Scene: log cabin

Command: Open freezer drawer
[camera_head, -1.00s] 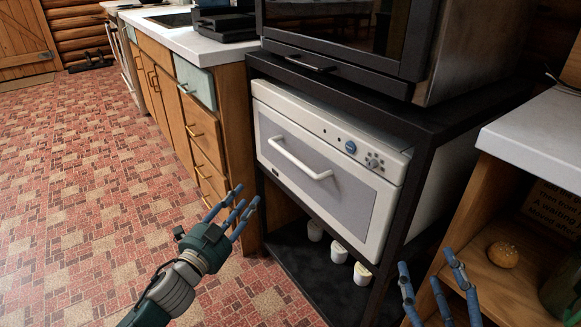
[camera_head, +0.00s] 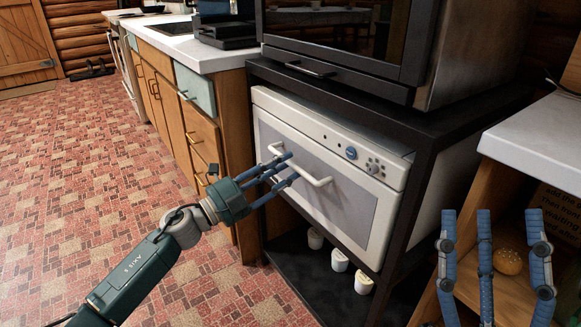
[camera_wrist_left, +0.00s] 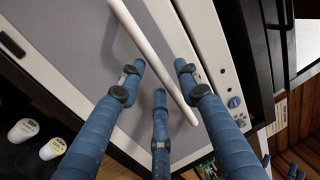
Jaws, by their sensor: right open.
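A white appliance with a grey front panel (camera_head: 345,205) sits in a black rack. Its front is closed. A white bar handle (camera_head: 320,182) runs across the panel; it also shows in the left wrist view (camera_wrist_left: 138,32). My left gripper (camera_head: 285,168) is at the left half of the handle, fingers pointing at the panel. In the left wrist view its fingers (camera_wrist_left: 160,80) are spread, with the bar passing between them; I cannot tell whether they touch it. My right gripper (camera_head: 492,218) is open and empty at the lower right, fingers up, away from the appliance.
A black oven-like unit (camera_head: 345,45) stands on top of the rack (camera_head: 450,122). Several small white jars (camera_head: 339,260) stand on the lower shelf. Wooden cabinets (camera_head: 203,135) adjoin on the left. A white counter (camera_head: 545,140) is at the right. The tiled floor (camera_head: 80,180) is clear.

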